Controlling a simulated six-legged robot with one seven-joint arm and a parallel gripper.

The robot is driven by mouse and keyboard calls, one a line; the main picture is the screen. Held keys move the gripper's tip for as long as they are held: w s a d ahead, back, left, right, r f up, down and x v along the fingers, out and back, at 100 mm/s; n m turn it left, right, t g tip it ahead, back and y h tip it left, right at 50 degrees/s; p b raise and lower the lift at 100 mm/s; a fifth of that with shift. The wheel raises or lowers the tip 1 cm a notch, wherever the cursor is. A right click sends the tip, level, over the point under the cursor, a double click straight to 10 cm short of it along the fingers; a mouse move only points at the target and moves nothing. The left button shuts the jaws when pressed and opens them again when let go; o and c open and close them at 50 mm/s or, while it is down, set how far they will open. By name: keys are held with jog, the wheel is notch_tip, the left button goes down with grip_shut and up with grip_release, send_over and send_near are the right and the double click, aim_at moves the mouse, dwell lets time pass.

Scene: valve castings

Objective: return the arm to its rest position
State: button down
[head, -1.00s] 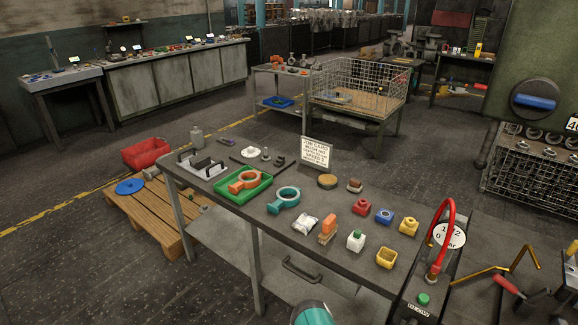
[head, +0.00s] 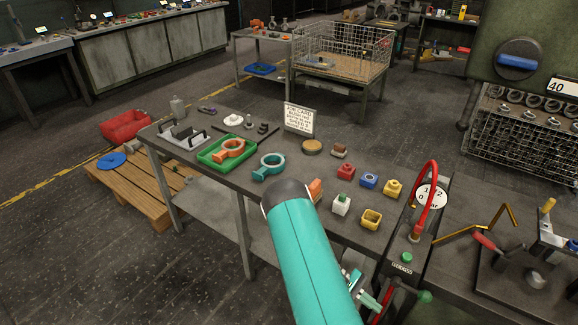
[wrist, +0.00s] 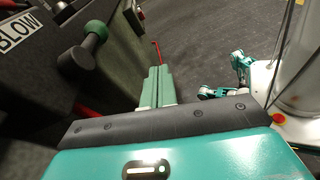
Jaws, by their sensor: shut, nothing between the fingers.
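My arm, a teal link with a dark rounded joint, rises from the bottom middle of the head view and covers part of the bench front. My gripper (wrist: 158,72) shows in the wrist view as two pale green fingers pressed together, with nothing between them. It hangs beside the front of the dark box carrying the BLOW label (wrist: 18,33), low above the floor. A green knob (wrist: 96,29) on that box is close to the left of the fingers. Whether the gripper touches the box I cannot tell.
The workbench (head: 222,187) holds a green tray (head: 203,157) with an orange ring, a teal ring (head: 268,167), a job card (head: 299,118) and small coloured castings. A red hose (head: 434,168) arches at the right. Open floor (head: 110,260) lies left of the bench.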

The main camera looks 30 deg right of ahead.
jog(key=w+a+r+m+t+y, duration=0.1)
jog(key=w+a+r+t, duration=0.3)
jog(key=r, duration=0.4)
jog(key=w+a+r+m+t+y, duration=0.1)
jog(key=w+a+r+t+y, duration=0.15)
jog(key=a+r, duration=0.35)
jog(key=w+a+r+m+t+y, duration=0.1)
jog(key=w+a+r+t, duration=0.25)
jog(key=r, duration=0.55)
jog(key=s+a+r+t+y, duration=0.1)
jog(key=s+a+r+t, duration=0.2)
jog(key=a+r, duration=0.4)
jog(key=s+a+r+t+y, duration=0.1)
jog(key=s+a+r+t, duration=0.3)
jog(key=r, duration=0.9)
jog(key=a+t, duration=0.2)
jog(key=a, duration=0.1)
jog(key=shift+s+a+r, duration=0.2)
jog(key=shift+r, duration=0.05)
